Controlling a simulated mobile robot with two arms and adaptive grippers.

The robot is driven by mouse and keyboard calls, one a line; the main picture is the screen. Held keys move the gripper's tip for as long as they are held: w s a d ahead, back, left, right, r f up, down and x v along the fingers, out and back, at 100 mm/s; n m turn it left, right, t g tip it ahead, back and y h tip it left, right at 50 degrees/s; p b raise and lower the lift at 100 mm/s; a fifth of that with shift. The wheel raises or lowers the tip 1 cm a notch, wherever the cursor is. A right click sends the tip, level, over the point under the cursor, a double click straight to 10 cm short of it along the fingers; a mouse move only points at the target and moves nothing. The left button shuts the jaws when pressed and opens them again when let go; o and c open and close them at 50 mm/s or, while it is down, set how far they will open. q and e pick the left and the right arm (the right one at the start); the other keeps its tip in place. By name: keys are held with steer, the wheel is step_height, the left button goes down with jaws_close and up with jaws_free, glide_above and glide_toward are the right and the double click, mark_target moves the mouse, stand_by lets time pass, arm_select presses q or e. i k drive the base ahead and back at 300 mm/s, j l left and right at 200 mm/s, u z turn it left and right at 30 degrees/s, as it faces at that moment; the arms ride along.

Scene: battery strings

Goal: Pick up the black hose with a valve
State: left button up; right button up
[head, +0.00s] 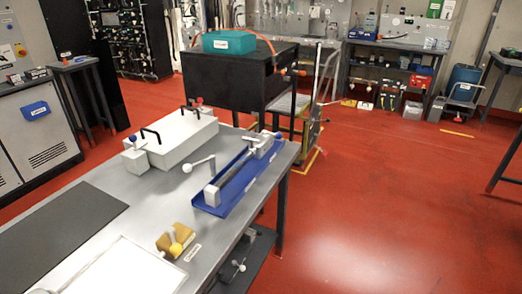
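I cannot clearly pick out a black hose with a valve. A long dark rod-like or hose-like piece (236,172) lies in the blue tray (222,209) on the near workbench, between light grey blocks at its two ends. I cannot tell whether it is a hose or whether one of its fittings is a valve. Neither of my grippers is in view.
The grey bench (150,208) also holds a white box (182,138) with black handles, a white-knobbed lever (199,163), a yellow-brown piece (176,241) and a dark mat (50,236). A black cabinet (225,82) stands behind. Red floor (390,190) is clear at right.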

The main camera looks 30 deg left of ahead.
mark_target(212, 195)
steer(key=j+u, duration=0.15)
steer(key=u, duration=1.25)
